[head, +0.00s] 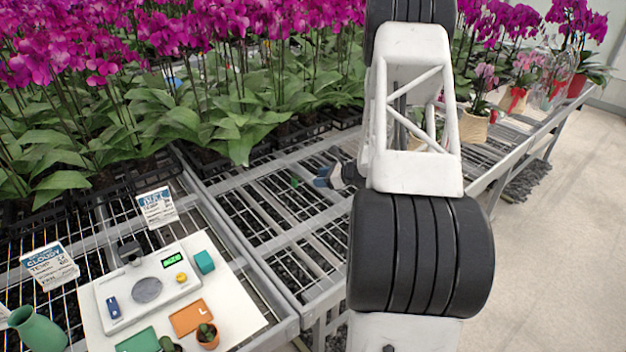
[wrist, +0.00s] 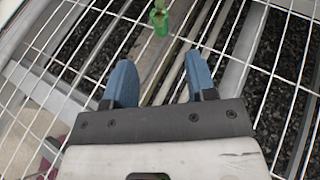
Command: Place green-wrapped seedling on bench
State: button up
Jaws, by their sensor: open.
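The green-wrapped seedling (wrist: 159,20) shows at the top edge of the wrist view, on or just above the wire mesh of the bench; its top is cut off. In the head view a small green spot (head: 295,182) on the mesh, left of my gripper, looks like the same seedling. My gripper (wrist: 159,75) is open, with its two blue fingers apart and nothing between them. The seedling is beyond the fingertips and apart from them. In the head view my gripper (head: 325,178) is low over the bench (head: 262,238), partly hidden by my arm.
Dense purple orchids (head: 190,110) stand behind. Wrapped potted orchids (head: 475,125) stand at the right back. The mesh around my gripper is mostly clear.

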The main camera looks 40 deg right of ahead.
jog(key=shift+s+d+r, duration=0.2)
jog(key=shift+s+d, duration=0.05)
jog(key=shift+s, duration=0.2)
dwell(0.4)
jog(key=s+a+r+n+g, duration=0.3)
jog(key=a+r+n, duration=0.3)
jog(key=a, duration=0.5)
jog(key=s+a+r+n+g, duration=0.2)
jog(key=s+a+r+n, duration=0.15)
jog(key=a+r, duration=0.6)
jog(key=s+a+r+n+g, duration=0.3)
jog(key=a+r+n, duration=0.3)
jog(key=a, duration=0.5)
jog(key=s+a+r+n+h, duration=0.2)
jog(key=s+a+r+n, duration=0.1)
jog(key=s, duration=0.6)
jog(key=s+a+r+n+h, duration=0.2)
jog(key=s+a+n, duration=0.4)
jog(key=s, duration=0.4)
jog(key=s+a+r+n+g+h, duration=0.1)
jog(key=s+a+r+n+h, duration=0.2)
jog(key=s, duration=0.6)
jog(key=a+r+n, duration=0.1)
jog(key=a, duration=0.1)
jog(key=shift+s+a+r, duration=0.25)
jog(key=shift+s+a, duration=0.05)
jog(key=shift+a, duration=0.05)
